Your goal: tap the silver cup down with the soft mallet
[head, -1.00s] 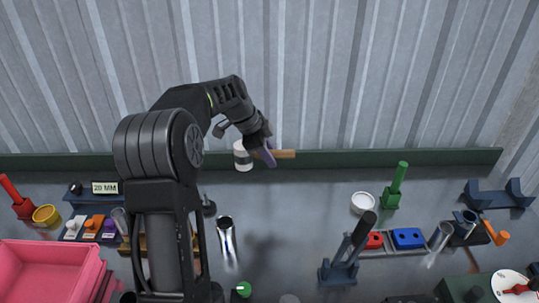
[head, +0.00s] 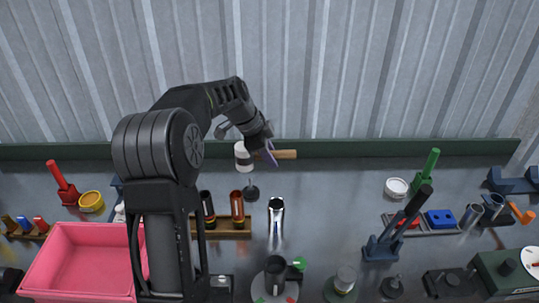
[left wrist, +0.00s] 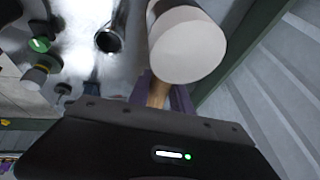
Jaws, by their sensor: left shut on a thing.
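My left gripper (head: 268,150) is shut on the wooden handle of the soft mallet (head: 243,156), in the air above the back of the bench. The mallet has a white head with a dark band. In the left wrist view, the white head (left wrist: 187,45) is large, just beyond the fingers (left wrist: 160,92). A short silver cup (head: 346,276) sits on a round green base at the front of the bench, well apart from the mallet. A taller shiny silver tube (head: 276,212) stands upright nearer the mallet. My right gripper is out of view.
A pink bin (head: 85,262) is at the left. A dark lever clamp (head: 385,245) stands to the right of the silver tube. Copper and dark tubes (head: 237,210) stand in a wooden rack. The bench is clear between the silver tube and the white round container (head: 396,188).

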